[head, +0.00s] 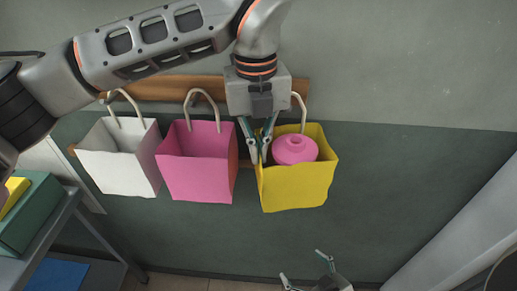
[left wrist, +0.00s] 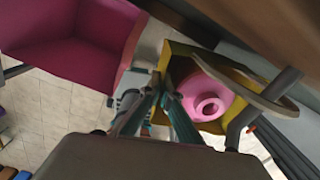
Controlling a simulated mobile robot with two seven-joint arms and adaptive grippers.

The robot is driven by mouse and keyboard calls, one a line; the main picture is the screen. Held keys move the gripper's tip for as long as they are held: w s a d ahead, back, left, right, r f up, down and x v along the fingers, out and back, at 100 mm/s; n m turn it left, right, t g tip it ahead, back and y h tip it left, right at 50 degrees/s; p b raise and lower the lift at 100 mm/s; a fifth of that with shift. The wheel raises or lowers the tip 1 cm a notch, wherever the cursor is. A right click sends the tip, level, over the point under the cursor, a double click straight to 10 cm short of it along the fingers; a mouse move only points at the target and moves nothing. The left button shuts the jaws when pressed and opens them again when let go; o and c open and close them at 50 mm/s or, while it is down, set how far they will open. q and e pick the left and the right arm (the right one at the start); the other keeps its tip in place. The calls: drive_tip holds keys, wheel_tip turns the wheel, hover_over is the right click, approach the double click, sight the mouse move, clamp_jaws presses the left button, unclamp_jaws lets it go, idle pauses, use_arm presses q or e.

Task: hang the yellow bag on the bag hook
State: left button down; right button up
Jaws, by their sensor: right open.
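The yellow bag (head: 298,190) is upright in front of the wall at the right end of the row of bags, with a round pink object (head: 295,149) inside. It also shows in the left wrist view (left wrist: 170,62). Its pale looped handle (head: 303,110) rises toward the wooden rail; whether it sits on a hook is hidden behind my gripper. My left gripper (head: 259,160) points down at the bag's left rim, its fingertips close together with the rim between them. My right gripper (head: 303,266) is open and empty, low below the bag.
A white bag (head: 122,160) and a pink bag (head: 197,165) hang to the left on the wooden rail (head: 160,88). A shelf with a green box (head: 35,215) stands at the far left. The wall right of the yellow bag is clear.

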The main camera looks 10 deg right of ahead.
use_arm(q)
drive_tip(key=shift+w, duration=0.2)
drive_tip(key=c, duration=2.2)
unclamp_jaws()
drive_tip(key=shift+s, duration=0.1)
